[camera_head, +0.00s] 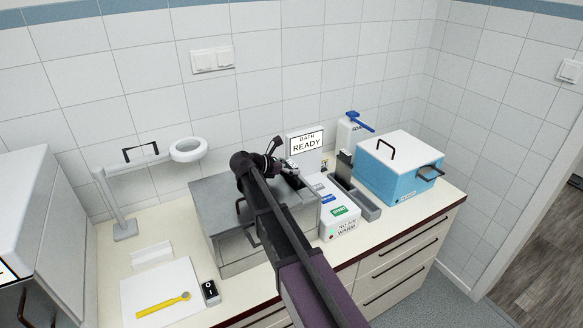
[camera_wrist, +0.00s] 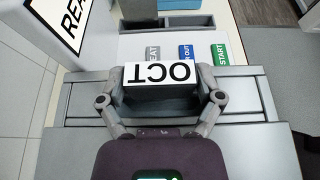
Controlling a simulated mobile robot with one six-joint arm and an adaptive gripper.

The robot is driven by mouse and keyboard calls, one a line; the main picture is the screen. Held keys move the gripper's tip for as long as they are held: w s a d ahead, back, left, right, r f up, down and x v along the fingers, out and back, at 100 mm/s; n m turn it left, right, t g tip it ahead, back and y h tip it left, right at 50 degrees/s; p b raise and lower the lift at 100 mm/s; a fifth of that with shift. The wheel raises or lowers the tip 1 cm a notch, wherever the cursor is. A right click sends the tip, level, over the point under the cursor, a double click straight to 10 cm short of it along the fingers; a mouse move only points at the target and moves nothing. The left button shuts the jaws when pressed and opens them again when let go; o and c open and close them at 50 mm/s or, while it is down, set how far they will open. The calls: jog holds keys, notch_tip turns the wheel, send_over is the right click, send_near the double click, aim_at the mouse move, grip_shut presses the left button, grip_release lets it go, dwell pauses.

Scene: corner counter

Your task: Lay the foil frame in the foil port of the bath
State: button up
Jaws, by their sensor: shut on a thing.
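My gripper (camera_wrist: 160,101) is shut on the foil frame (camera_wrist: 162,76), which shows as a dark grey block with a white top marked OCT, upside down in the wrist view. Its lower part is hidden by the fingers and the block itself. Below it is a long grey slotted recess in the top of the bath (camera_wrist: 90,93), likely the foil port. I cannot tell whether the frame touches it. In the head view, my gripper (camera_head: 272,162) is over the back right of the grey bath (camera_head: 213,205), and my arm hides much of the port.
A white panel (camera_head: 340,228) with coloured buttons stands right of the bath. Beyond it are a grey holder (camera_head: 368,212), a bottle (camera_head: 346,133) and a blue box (camera_head: 398,181). A READY sign (camera_head: 307,144) stands behind. A yellow tool (camera_head: 163,304) lies front left.

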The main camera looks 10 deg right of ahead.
jog(key=shift+f+b, duration=0.3)
jog(key=shift+f, duration=0.05)
jog(key=o, duration=1)
jog(key=shift+r, duration=0.15)
notch_tip(320, 180, up, 18)
jog(key=p, duration=1.8)
jog(key=shift+r+p, duration=0.2)
jog(key=shift+p, duration=0.1)
dwell(0.5)
